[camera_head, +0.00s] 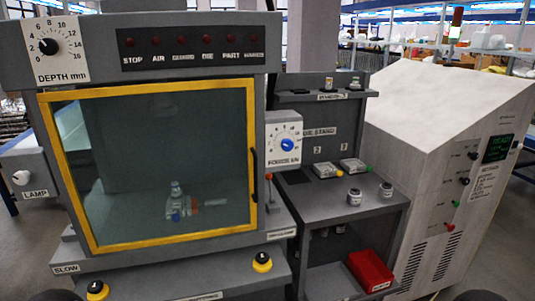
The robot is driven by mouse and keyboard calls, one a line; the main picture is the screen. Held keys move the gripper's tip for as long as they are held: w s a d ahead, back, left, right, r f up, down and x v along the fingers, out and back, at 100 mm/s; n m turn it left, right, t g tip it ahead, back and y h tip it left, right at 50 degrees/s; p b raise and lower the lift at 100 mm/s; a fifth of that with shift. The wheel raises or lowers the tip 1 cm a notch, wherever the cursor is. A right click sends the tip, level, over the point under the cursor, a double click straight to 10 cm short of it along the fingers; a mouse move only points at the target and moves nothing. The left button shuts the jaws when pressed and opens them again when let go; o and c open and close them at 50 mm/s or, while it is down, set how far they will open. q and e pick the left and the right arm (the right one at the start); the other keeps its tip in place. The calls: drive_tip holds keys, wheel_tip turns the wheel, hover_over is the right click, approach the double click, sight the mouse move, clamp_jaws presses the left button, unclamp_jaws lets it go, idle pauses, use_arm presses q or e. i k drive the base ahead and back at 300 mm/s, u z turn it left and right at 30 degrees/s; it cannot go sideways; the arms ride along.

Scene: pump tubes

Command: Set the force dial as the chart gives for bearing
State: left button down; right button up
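The force dial (287,145) is a blue knob on a white plate marked FORCE kN, with numbers in an arc above it. It sits on the press's right post, just right of the yellow-framed door. Its pointer's exact reading is too small to tell. I cannot make out a chart for bearing; a small printed label on the right-hand cabinet (485,180) is too small to read. Neither gripper can be made out; two dark rounded shapes at the bottom edge are cut off and unclear.
A depth dial (48,47) with a black knob is at the top left. The yellow-framed door (168,239) is closed. A lamp switch (21,177), two yellow-ringed buttons, a die stand (320,128) with small parts, and a red bin (370,270) are nearby.

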sight(286, 145)
drive_tip(key=z, duration=0.2)
drive_tip(key=i, duration=0.9)
drive_tip(key=u, duration=0.1)
